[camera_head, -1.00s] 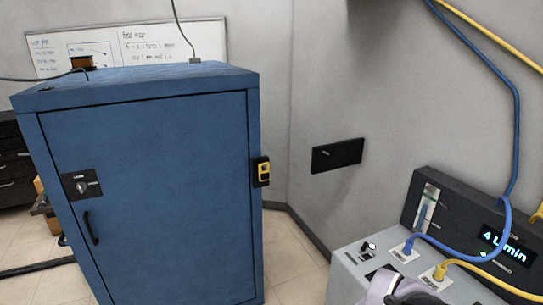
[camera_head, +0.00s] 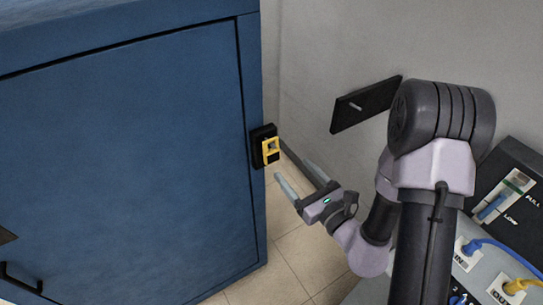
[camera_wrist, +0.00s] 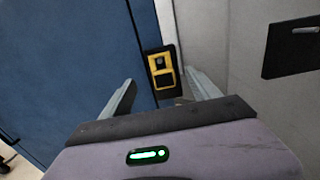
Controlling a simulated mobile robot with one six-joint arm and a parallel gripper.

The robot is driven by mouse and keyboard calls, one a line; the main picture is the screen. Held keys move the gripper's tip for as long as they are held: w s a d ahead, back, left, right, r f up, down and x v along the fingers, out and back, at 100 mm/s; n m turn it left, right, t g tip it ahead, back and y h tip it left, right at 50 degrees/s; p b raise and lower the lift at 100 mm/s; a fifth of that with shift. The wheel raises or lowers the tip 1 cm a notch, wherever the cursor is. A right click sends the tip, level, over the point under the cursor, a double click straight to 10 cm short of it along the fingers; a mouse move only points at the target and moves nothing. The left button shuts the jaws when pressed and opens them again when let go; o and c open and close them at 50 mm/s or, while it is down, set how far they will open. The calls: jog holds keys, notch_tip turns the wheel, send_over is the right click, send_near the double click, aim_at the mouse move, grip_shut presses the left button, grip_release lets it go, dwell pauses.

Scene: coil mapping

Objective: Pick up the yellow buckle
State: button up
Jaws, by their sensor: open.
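The yellow buckle (camera_head: 271,150) is a small square frame on a black mount (camera_head: 258,142) at the right edge of the blue cabinet. In the wrist view the yellow buckle (camera_wrist: 161,71) shows between my two fingers, a little beyond their tips. My gripper (camera_head: 293,177) is open and empty, below and to the right of the buckle in the head view. My gripper (camera_wrist: 158,85) shows both pale fingers spread apart in the wrist view. I see no contact between the fingers and the buckle.
The blue cabinet (camera_head: 130,150) fills the left side. A black wall plate (camera_head: 364,104) with a small peg is on the grey wall. A grey device (camera_head: 505,200) with blue and yellow hoses stands at lower right. Tiled floor (camera_head: 290,265) lies below.

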aim_at(271, 145)
jog(key=b+x, duration=0.1)
jog(key=x, duration=0.5)
jog(key=b+x, duration=0.2)
jog(key=x, duration=0.4)
jog(key=shift+a+f, duration=0.15)
jog(key=shift+f, duration=0.05)
jog(key=shift+r, duration=0.1)
jog(key=c, duration=1.4)
